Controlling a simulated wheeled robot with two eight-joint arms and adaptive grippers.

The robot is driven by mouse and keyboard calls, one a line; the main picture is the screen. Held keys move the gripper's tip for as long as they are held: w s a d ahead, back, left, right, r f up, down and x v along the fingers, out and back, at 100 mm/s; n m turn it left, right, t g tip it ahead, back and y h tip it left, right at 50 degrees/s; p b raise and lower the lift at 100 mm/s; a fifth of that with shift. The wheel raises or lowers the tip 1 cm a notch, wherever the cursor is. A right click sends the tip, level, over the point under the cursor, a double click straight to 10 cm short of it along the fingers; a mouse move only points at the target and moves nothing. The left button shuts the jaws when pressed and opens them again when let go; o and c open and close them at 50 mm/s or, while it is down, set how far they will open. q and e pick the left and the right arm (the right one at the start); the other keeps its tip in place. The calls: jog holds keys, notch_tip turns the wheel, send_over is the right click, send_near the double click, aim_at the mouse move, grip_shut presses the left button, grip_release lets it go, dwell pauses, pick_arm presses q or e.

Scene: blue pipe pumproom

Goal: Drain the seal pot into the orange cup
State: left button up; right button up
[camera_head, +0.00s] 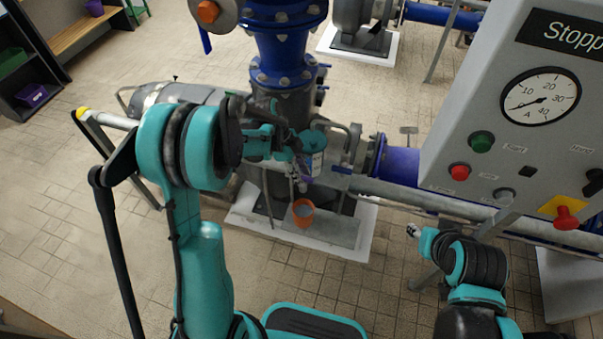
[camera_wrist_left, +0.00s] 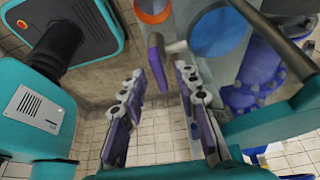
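The orange cup (camera_head: 303,209) stands upright on the pale plinth under the pump; its edge also shows at the top of the left wrist view (camera_wrist_left: 152,10). In the head view the left fingers (camera_head: 298,182) are small beside the pot. My right gripper (camera_head: 414,231) is below the control panel, too small to judge.
The grey control panel (camera_head: 520,120) with gauge and buttons stands at the right. Blue pipes (camera_head: 400,165) and a large vertical blue pipe (camera_head: 280,50) surround the work spot. A bench (camera_head: 80,30) stands at the far left. Tiled floor is clear at the left.

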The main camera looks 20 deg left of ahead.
pick_arm(q)
jog(key=v, duration=1.2)
jog(key=s+d+r+n+t+y, duration=0.1)
jog(key=s+n+t+y, duration=0.1)
jog(key=s+n, duration=0.7)
jog(key=s+d+r+n+t+y, duration=0.1)
jog(key=s+r+n+t+y, duration=0.1)
jog(key=s+n+t, duration=0.3)
jog(key=shift+s+n, duration=2.1)
jog(key=shift+n, duration=0.2)
jog(key=shift+d+r, duration=0.1)
